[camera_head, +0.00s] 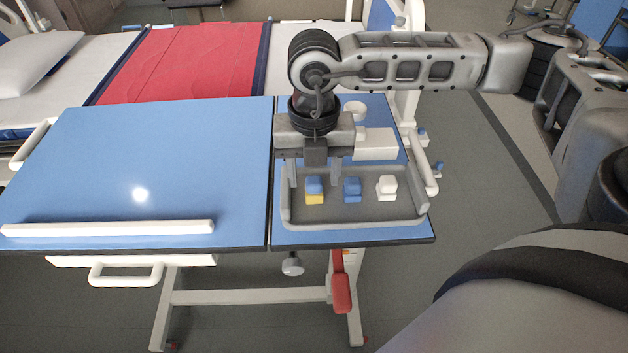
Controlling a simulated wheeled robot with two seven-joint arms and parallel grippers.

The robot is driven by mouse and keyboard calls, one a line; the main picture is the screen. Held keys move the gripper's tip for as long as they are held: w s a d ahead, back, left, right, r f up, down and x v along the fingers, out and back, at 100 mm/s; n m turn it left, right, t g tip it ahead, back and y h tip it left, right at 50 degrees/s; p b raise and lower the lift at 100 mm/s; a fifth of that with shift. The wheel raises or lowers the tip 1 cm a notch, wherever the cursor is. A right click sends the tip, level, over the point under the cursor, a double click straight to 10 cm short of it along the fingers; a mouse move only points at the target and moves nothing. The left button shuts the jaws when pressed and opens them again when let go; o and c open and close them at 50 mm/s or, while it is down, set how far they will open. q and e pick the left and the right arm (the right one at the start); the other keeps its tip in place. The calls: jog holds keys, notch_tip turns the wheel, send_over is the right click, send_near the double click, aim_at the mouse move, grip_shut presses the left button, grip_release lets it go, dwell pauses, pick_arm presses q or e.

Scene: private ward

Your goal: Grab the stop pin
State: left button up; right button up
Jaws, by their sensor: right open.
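A grey tray (350,222) lies on the right section of the blue tabletop. Three small pieces stand in a row in it: a blue and yellow piece (314,190) at the left, a blue piece (352,189) in the middle and a white piece (386,188) at the right. I cannot tell which of them, if any, is the stop pin. My right gripper (323,170) points down over the back left part of the tray, just behind and above the blue and yellow piece. It is open, with nothing seen between its fingers. My left gripper is out of view.
A white block (376,152) and a round white item (355,107) are behind the tray, partly hidden by my right arm. A white bar (110,228) runs along the front of the wide, bare blue table section (170,160). A bed with a red cover (185,60) stands behind.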

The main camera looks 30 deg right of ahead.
jog(key=c, duration=1.1)
jog(key=shift+o, duration=0.2)
jog(key=shift+r, duration=0.15)
